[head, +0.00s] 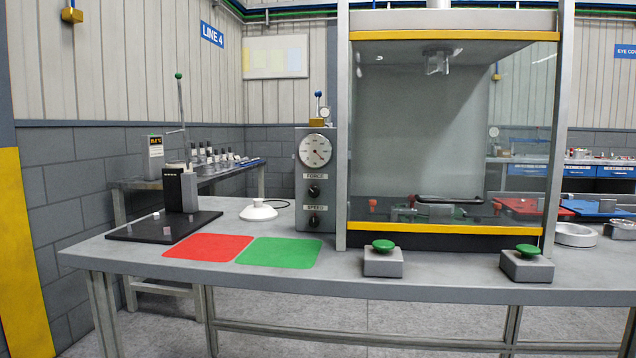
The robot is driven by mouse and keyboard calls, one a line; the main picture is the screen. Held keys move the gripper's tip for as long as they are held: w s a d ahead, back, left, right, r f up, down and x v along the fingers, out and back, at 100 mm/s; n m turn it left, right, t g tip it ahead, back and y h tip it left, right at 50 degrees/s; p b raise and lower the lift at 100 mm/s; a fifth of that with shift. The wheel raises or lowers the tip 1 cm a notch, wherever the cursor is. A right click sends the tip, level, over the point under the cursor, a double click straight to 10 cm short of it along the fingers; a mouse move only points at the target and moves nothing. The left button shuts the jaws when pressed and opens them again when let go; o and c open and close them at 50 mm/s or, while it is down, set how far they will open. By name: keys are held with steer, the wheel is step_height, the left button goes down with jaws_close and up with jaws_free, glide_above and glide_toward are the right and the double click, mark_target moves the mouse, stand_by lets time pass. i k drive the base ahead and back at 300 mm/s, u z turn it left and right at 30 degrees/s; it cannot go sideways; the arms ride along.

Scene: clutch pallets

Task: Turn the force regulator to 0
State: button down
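The force regulator (314,191) is a black knob under the label FORCE on a grey control panel (301,227). The panel stands on the table just left of the press frame. A round white gauge (315,150) with a dark needle sits above the knob. A second black knob (314,221), under the label SPEED, is below it. The knob's pointer setting is too small to read. My gripper is not in view.
The glass-fronted press (452,37) stands right of the panel. Two green push buttons (383,246) (527,250) sit in front of it.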

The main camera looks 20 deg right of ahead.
mark_target(313, 192)
steer(key=z, duration=1.8)
steer(key=i, duration=0.9)
steer(key=u, duration=2.75)
